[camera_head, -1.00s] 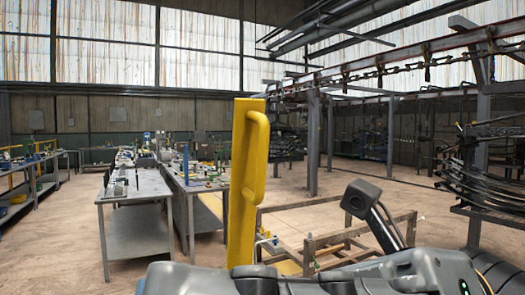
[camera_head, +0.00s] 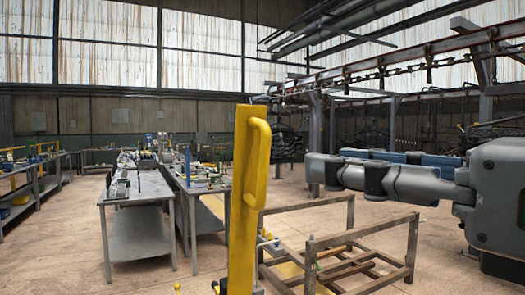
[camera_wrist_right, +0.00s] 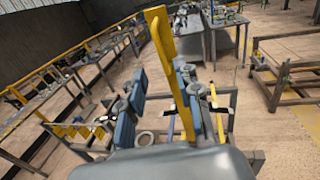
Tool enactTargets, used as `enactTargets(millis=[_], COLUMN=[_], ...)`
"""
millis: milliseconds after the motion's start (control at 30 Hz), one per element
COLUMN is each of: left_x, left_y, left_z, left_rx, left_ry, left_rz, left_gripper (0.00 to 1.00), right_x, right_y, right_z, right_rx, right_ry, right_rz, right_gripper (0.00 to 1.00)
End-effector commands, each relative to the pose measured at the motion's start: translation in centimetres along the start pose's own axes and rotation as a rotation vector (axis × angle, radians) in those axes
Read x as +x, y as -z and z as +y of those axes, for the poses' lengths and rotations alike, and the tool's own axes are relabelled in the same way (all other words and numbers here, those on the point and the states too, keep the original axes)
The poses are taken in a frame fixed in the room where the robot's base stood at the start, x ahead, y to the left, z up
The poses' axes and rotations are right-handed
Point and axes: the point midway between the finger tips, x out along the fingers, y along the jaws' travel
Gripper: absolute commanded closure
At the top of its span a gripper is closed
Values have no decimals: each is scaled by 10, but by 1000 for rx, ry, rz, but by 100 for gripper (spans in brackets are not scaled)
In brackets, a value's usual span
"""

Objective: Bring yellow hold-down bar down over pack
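The yellow hold-down bar (camera_head: 244,190) stands nearly upright in the middle of the head view, with a curved handle on its right side. Its lower end leaves the frame. In the right wrist view the bar (camera_wrist_right: 159,32) rises behind and between the blue-padded fingers of my right gripper (camera_wrist_right: 162,88). The fingers are apart, and I see no grip on the bar; the exact gap to it is unclear. My left gripper is not in view. I cannot pick out the pack.
Grey workbenches (camera_head: 138,236) with tools stand left of the bar. A low brown frame (camera_head: 360,236) stands on the floor to its right. My right arm spans the right side of the head view. Open floor lies at the lower left.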

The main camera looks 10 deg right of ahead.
Motion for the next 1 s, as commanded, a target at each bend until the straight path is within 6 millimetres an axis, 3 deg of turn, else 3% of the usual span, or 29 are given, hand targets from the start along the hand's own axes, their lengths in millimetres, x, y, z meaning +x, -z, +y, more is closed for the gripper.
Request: enactTargets(millis=[300,500,700,967,1000], left_x=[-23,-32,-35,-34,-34], left_y=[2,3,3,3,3], left_z=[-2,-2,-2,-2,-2], left_rx=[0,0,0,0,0], left_ry=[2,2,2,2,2], left_rz=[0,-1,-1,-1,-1], left_gripper=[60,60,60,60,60], right_x=[69,100,114,115,115], right_y=[-2,-1,1,1,1], right_z=[1,1,1,1,1], right_rx=[0,1,0,0,0], right_ry=[-4,-5,-5,-4,-4], right_rz=[7,5,4,3,3], right_gripper=[67,67,67,67,71])
